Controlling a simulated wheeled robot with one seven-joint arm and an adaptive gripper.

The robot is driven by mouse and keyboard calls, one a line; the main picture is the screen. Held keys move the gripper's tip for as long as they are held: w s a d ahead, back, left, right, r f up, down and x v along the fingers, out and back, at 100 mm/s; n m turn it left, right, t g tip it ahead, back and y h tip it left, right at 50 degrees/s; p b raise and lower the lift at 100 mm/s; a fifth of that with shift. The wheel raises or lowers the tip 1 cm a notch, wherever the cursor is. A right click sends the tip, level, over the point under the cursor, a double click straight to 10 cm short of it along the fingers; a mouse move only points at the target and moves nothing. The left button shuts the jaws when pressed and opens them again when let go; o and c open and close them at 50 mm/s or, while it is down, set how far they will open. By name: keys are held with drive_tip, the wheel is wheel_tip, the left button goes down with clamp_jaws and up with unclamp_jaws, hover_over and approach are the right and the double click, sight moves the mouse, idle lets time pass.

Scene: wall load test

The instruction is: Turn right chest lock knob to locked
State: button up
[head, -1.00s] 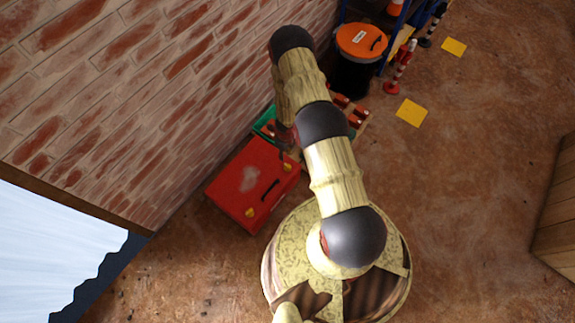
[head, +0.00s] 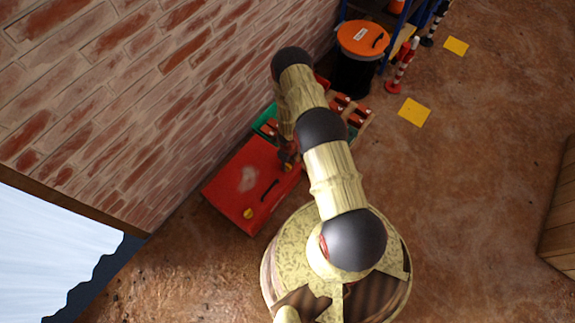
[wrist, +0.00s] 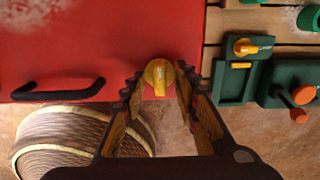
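The red chest (head: 228,192) stands against the brick wall with a black handle (head: 269,189) on its front. A yellow knob (head: 248,213) shows at its left end. The right lock knob (wrist: 158,76) is round and yellow with a raised grip bar, at the chest's front edge in the wrist view. My gripper (wrist: 159,83) is open, with one finger on each side of this knob and small gaps visible. In the head view my gripper (head: 288,156) is over the chest's right end and hides the right knob.
Right of the chest are wooden slats with a green panel (wrist: 236,80) bearing another yellow knob (wrist: 245,47), and orange-handled fittings (wrist: 303,95). A black bin with an orange lid (head: 362,38) and striped posts (head: 401,68) stand farther back.

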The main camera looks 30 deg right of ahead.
drive_tip(key=shift+c, duration=0.2)
clamp_jaws()
drive_tip(key=shift+r+n, duration=0.1)
drive_tip(key=shift+n, duration=0.2)
idle(0.3)
drive_tip(key=n, duration=0.2)
drive_tip(key=shift+n+p, duration=0.4)
drive_tip(key=n, duration=0.3)
drive_tip(key=shift+n, duration=0.3)
drive_tip(key=n, duration=1)
drive_tip(key=shift+n, duration=0.4)
